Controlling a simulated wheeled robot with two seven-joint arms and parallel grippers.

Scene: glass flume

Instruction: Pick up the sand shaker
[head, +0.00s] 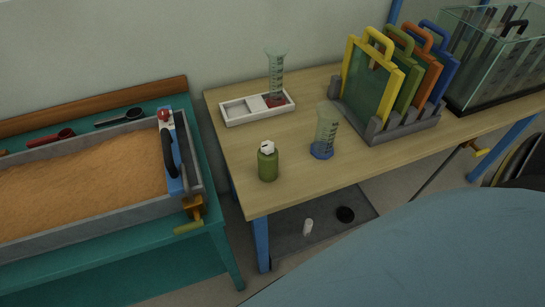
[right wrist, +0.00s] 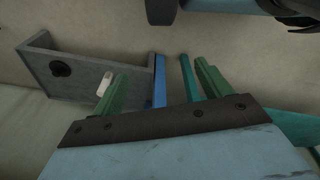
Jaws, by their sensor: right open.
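The sand shaker seems to be the small green jar with a white top (head: 268,162). It stands upright near the front left part of the wooden table (head: 232,152) in the head view. Nothing touches it. My right gripper (right wrist: 172,72) shows in the right wrist view with its green fingers apart and nothing between them. It points down toward the floor, and I do not make out the jar there. My left gripper is in neither view.
A clear beaker with a blue base (head: 325,132) stands right of the jar. Behind are a white tray (head: 238,118) holding a measuring cylinder (head: 276,72), a rack of coloured panels (head: 372,80) and a glass tank (head: 500,55). A sand box (head: 80,180) stands left, across a gap.

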